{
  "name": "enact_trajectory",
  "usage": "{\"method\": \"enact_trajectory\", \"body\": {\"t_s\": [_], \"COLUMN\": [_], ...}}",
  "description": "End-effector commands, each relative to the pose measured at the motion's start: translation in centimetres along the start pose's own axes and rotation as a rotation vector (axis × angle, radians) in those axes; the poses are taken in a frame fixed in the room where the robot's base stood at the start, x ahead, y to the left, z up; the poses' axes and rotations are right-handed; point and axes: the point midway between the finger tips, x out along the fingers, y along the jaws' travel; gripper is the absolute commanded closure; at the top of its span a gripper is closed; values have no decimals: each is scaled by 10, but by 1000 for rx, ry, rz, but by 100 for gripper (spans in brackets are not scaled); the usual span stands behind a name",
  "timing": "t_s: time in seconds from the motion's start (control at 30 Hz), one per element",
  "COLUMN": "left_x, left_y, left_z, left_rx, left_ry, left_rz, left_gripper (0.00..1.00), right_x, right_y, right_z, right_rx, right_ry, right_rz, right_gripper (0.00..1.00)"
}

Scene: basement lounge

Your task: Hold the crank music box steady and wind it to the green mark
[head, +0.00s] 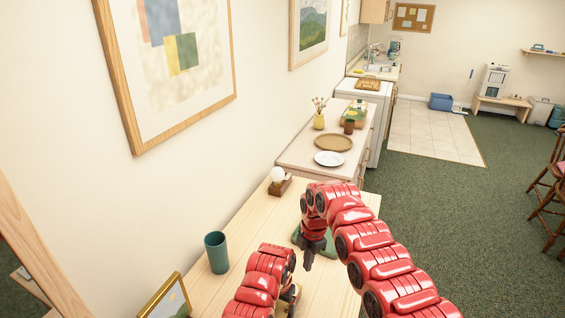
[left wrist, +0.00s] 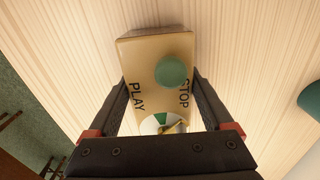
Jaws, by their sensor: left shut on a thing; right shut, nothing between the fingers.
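The music box (left wrist: 145,62) is a tan box lettered PLAY and STOP, with a round green knob (left wrist: 171,72) on its face. A small dial (left wrist: 160,123) with a green sector and a pointer shows at its lower edge, partly cut off by my gripper. The pointer appears to lie outside the green sector. My left gripper (left wrist: 162,88) is shut on the music box, one finger along each side. No crank can be made out. In the head view my left arm mostly hides the box. My right gripper (head: 308,265) is shut and empty, pointing down above the wooden table.
A green flat item (head: 328,244) lies under my right arm. A teal cup (head: 216,252), a gold picture frame (head: 166,300) and a small lamp (head: 278,177) stand along the wall side. A dresser beyond holds a white plate (head: 329,158) and a round tray (head: 333,143).

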Motion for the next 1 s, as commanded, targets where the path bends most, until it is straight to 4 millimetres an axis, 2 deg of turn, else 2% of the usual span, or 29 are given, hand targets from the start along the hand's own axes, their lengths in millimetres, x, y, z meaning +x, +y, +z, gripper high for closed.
{"method": "enact_trajectory", "body": {"t_s": [0.1, 0.23, 0.63, 1.0], "left_x": [0, 0, 0, 0], "left_y": [0, 0, 0, 0], "left_z": [0, 0, 0, 0], "left_rx": [0, 0, 0, 0], "left_ry": [1, 1, 1, 1], "left_rz": [-1, -1, -1, -1], "left_gripper": [97, 97, 97, 97], "right_x": [-4, -2, 52, 64], "right_y": [6, 8, 5, 6], "right_z": [-2, 0, 2, 4], "right_rx": [-110, -157, -160, -157], "right_ry": [-45, -64, -63, -64], "right_rz": [-16, -25, -31, -25], "right_gripper": [100, 100, 100, 100]}}
